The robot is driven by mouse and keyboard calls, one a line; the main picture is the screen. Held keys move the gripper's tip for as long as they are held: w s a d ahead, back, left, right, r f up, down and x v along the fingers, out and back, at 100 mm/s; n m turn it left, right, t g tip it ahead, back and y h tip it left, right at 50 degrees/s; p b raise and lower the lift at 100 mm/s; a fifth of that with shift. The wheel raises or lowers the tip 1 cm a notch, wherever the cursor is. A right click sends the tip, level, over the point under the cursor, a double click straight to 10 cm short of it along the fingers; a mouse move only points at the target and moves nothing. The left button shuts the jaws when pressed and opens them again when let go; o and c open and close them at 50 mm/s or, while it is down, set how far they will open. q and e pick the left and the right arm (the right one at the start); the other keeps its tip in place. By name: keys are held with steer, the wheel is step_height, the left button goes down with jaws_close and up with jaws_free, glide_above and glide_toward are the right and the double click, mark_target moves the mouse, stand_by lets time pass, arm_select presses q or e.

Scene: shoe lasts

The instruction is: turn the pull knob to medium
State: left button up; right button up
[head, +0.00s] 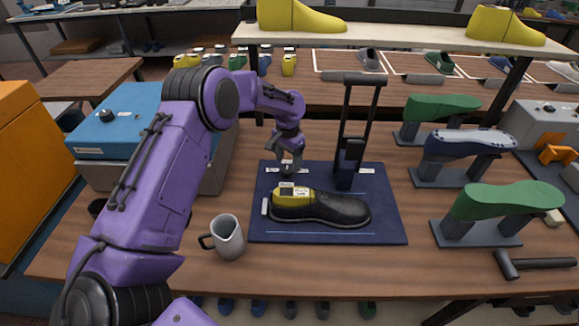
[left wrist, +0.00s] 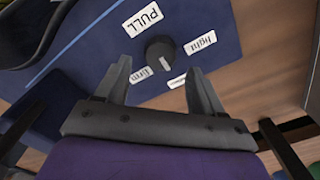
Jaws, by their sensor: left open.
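The dark round pull knob (left wrist: 160,52) sits on the blue board (head: 390,225), with a small pale mark on its near side. Around it in the left wrist view are white labels: PULL (left wrist: 142,19), light (left wrist: 200,42) and firm (left wrist: 141,75). A further label (left wrist: 176,82) is partly hidden by a finger and hard to read. I cannot tell exactly which label the mark points at. My left gripper (left wrist: 157,68) is open, its fingertips on either side of the knob's near edge, with nothing held. In the head view this gripper (head: 290,163) hangs over the board's back left and largely hides the knob.
A black shoe (head: 335,212) on a yellow last lies on the board, just in front of the gripper. A dark upright frame (head: 349,155) stands to its right. A grey mug (head: 229,238) stands left of the board. Green lasts (head: 500,201) and a hammer (head: 535,263) are at right.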

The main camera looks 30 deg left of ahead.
mark_target(289, 168)
arm_select(q)
step_height(289, 168, up, 7)
steer(key=b, duration=0.1)
steer(key=shift+r, duration=0.2)
steer(key=shift+w, duration=0.1)
